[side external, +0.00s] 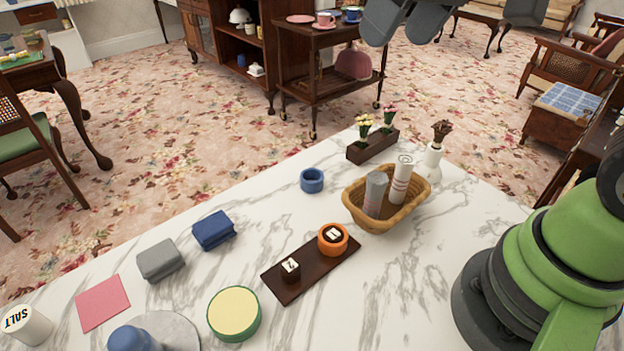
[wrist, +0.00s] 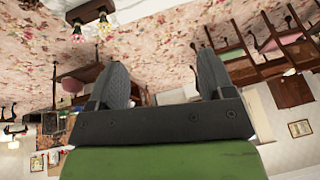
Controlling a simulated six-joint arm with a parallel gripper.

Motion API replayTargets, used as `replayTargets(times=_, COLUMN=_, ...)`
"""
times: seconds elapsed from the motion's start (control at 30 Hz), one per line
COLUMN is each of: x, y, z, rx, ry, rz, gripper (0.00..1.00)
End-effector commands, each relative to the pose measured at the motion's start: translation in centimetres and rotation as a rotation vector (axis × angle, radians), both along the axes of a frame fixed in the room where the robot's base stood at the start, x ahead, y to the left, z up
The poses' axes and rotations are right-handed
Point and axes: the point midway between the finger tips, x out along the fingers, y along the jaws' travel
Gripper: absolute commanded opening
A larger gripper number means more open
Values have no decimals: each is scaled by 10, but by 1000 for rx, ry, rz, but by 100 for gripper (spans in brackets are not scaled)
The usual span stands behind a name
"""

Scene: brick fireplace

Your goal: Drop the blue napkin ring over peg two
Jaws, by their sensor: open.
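The blue napkin ring (side external: 312,186) sits on the white marble table, left of the basket. The dark wooden peg board (side external: 312,264) lies nearer the front. It has a bare peg (side external: 291,271) at its left end, whose top mark looks like a tilted 2. An orange ring (side external: 326,247) is around the other peg (side external: 333,234), whose mark is hard to read. My gripper (side external: 405,30) is high at the top edge of the side view, far from the ring and board. Its two fingers are apart and empty, as the wrist view (wrist: 162,82) also shows.
A wicker basket (side external: 354,216) with rolled cloths stands right of the ring, with a planter (side external: 357,157) and a white vase (side external: 431,164) behind. Folded blue (side external: 214,231) and grey (side external: 161,260) cloths and a yellow-topped round tin (side external: 234,312) lie left of the board.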

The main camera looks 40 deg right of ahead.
Motion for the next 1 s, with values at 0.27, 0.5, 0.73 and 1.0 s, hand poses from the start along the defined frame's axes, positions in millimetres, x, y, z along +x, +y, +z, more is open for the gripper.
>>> replayTargets(times=0.27, x=87, y=4, z=-74, rx=-117, ry=171, rz=218, gripper=75)
replayTargets(times=0.5, x=129, y=8, z=-160, rx=-188, ry=294, rz=397, gripper=75)
replayTargets(times=0.73, x=138, y=9, z=-204, rx=-214, ry=346, rz=479, gripper=75)
replayTargets(times=1.0, x=138, y=9, z=-244, rx=-216, ry=352, rz=485, gripper=75)
